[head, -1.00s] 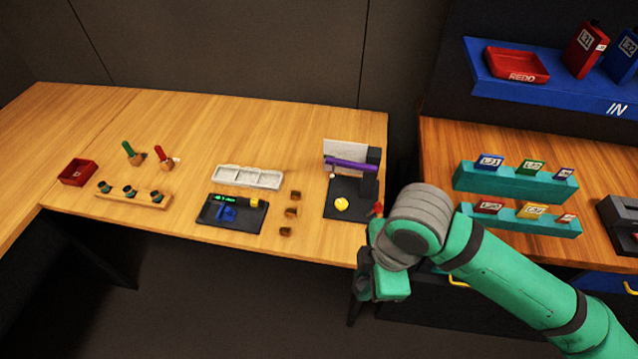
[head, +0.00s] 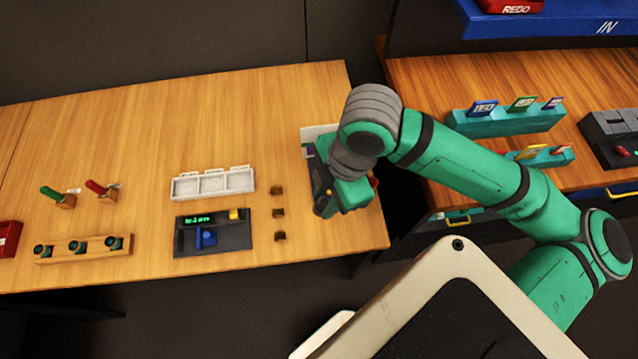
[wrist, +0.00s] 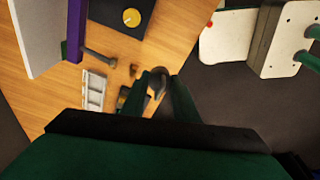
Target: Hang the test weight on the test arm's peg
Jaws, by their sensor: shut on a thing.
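My gripper (wrist: 161,80) is shut on a grey, rounded thing (wrist: 158,88), apparently the test weight. It is mostly hidden between the fingers. In the wrist view the purple test arm (wrist: 76,32) is at upper left, and its grey peg (wrist: 98,56) sticks out toward the right. The peg is left of the fingers and apart from the held weight. In the head view my gripper (head: 338,197) is over the test stand and hides most of it. A bit of the purple arm (head: 308,151) shows there.
A white board (wrist: 35,38) stands beside the purple arm. A yellow disc (wrist: 131,17) is on the stand's dark base (wrist: 110,12).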

